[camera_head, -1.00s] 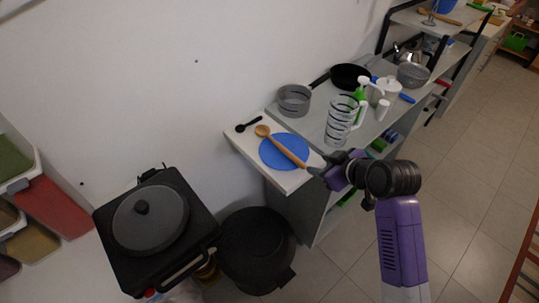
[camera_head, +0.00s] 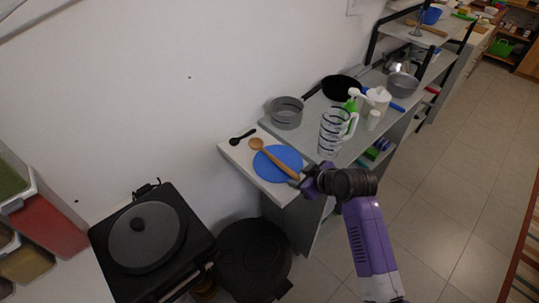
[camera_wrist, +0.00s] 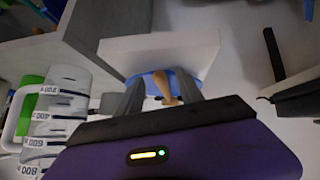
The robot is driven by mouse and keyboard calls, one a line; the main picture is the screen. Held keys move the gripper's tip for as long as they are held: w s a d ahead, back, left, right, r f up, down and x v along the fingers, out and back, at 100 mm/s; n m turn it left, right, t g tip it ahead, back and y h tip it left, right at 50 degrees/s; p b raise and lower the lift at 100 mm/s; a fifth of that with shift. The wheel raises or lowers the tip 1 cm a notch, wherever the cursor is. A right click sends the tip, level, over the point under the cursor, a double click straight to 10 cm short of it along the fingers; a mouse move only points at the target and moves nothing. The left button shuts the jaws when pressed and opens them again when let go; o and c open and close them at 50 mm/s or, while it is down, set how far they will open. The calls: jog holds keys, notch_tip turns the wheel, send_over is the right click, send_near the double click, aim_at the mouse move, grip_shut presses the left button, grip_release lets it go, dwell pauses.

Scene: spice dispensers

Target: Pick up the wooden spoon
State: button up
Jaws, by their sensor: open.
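The wooden spoon (camera_head: 271,154) lies across the blue round mat (camera_head: 284,155) on the white end board of the shelf, its bowl toward the wall and its handle toward my gripper. My gripper (camera_head: 301,179) is at the handle end, by the board's front edge. In the wrist view, the spoon's handle (camera_wrist: 163,87) shows between the two dark fingers of my open gripper (camera_wrist: 163,95), with the blue mat (camera_wrist: 181,83) behind it. Whether the fingers touch the handle cannot be told.
A measuring jug (camera_head: 333,135) stands close to my gripper; it also shows in the wrist view (camera_wrist: 60,110). A black spoon (camera_head: 243,136) and a grey pot (camera_head: 286,113) are near the wall. A black bin (camera_head: 252,260) stands below.

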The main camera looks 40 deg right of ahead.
grip_shut()
jog(key=shift+r, duration=0.1)
